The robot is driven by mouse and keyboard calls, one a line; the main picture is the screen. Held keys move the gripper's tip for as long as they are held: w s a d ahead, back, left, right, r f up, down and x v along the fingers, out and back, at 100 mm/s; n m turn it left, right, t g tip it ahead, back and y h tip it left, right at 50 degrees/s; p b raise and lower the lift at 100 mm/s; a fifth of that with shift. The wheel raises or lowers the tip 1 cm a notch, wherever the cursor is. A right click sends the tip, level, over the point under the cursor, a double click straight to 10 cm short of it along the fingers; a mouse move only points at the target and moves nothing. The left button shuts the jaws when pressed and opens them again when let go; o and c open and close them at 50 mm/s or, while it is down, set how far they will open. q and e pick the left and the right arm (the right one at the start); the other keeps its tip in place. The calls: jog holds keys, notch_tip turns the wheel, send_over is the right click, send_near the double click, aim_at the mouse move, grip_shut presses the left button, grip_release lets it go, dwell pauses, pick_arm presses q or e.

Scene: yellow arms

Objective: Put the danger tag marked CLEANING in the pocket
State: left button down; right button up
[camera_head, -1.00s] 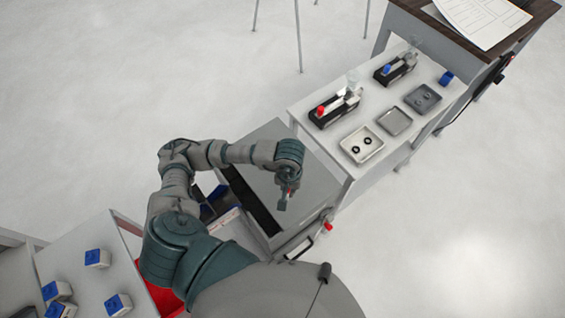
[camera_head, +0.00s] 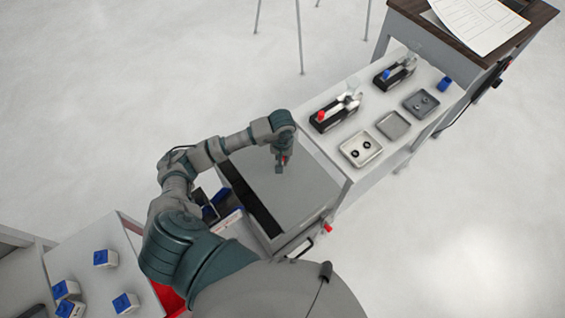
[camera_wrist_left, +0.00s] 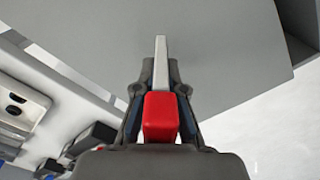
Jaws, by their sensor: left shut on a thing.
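My left gripper (camera_head: 280,164) is over a grey flat-topped cabinet (camera_head: 300,194). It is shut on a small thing. In the left wrist view, the gripper (camera_wrist_left: 160,75) shows a light grey bar (camera_wrist_left: 161,60) between its fingers, with a red block (camera_wrist_left: 160,117) below it in the picture. I cannot read any marking on the held thing, so I cannot tell whether it is the CLEANING tag. No pocket can be made out for certain. My right gripper is not in view.
A white table (camera_head: 320,139) beside the cabinet carries a red-topped device (camera_head: 334,112), a blue-topped device (camera_head: 395,73) and several trays, including a white tray (camera_head: 361,149). Papers (camera_head: 480,22) lie on a wooden-topped desk. Blue-and-white boxes (camera_head: 105,259) stand at lower left.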

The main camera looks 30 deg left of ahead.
pick_arm(q)
jog(key=shift+s+f, duration=0.1)
jog(key=shift+f, duration=1.4)
jog(key=c, duration=1.3)
grip_release()
jog(key=shift+o, duration=0.2)
